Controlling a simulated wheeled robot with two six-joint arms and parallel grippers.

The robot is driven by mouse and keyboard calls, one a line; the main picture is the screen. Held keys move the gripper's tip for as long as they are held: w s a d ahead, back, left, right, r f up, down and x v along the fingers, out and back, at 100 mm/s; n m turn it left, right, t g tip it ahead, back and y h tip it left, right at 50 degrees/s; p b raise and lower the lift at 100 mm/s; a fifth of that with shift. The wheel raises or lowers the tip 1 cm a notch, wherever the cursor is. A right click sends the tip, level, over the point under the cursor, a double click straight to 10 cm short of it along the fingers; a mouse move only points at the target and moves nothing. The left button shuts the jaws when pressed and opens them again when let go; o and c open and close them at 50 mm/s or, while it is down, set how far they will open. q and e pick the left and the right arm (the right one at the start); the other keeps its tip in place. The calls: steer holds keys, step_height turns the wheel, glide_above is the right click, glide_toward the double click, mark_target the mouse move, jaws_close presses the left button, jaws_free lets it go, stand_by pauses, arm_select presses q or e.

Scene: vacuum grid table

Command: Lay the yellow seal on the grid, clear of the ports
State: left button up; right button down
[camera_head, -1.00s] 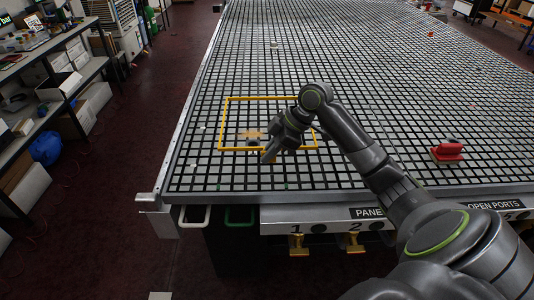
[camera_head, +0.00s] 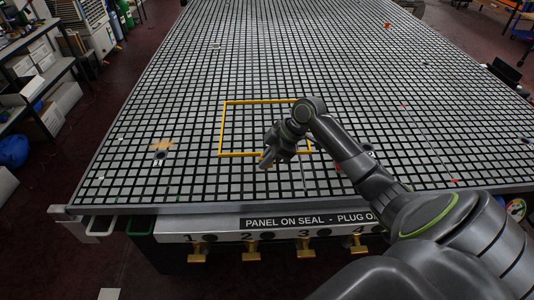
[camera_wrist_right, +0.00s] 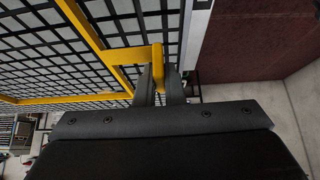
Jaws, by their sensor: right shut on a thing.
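The yellow seal (camera_head: 221,130) is a thin rectangular frame over the near middle of the grid table (camera_head: 400,100). My right gripper (camera_head: 265,164) is at its near side. In the right wrist view my right gripper (camera_wrist_right: 161,84) is shut on a yellow tab of the seal (camera_wrist_right: 130,56). The gap between seal and grid is hard to judge. A dark round port (camera_head: 160,156), with a tan patch beside it, lies left of the seal, outside the frame. Only grid shows inside the seal's visible part; my arm covers its right side. My left gripper is out of view.
A red object (camera_head: 338,166) lies right of the seal, mostly hidden behind my right arm. Yellow valves (camera_head: 250,250) line the table's front below a labelled panel (camera_head: 300,222). The grid beyond the seal is largely clear. Shelving (camera_head: 40,80) stands at the left.

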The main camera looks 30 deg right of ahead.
steer(key=shift+s+d, duration=0.15)
steer(key=shift+d, duration=0.1)
steer(key=shift+a, duration=0.25)
steer(key=shift+d+p, duration=0.1)
steer(key=shift+p, duration=0.2)
step_height(320, 180, down, 6)
steer(key=b, duration=0.4)
steer(key=shift+f, duration=0.25)
steer(key=shift+f+b, duration=0.45)
steer(key=shift+f, duration=0.1)
steer(key=shift+p, duration=0.3)
steer(key=shift+f+b, duration=0.45)
steer(key=shift+f, duration=0.2)
steer(key=c, duration=1.5)
jaws_free()
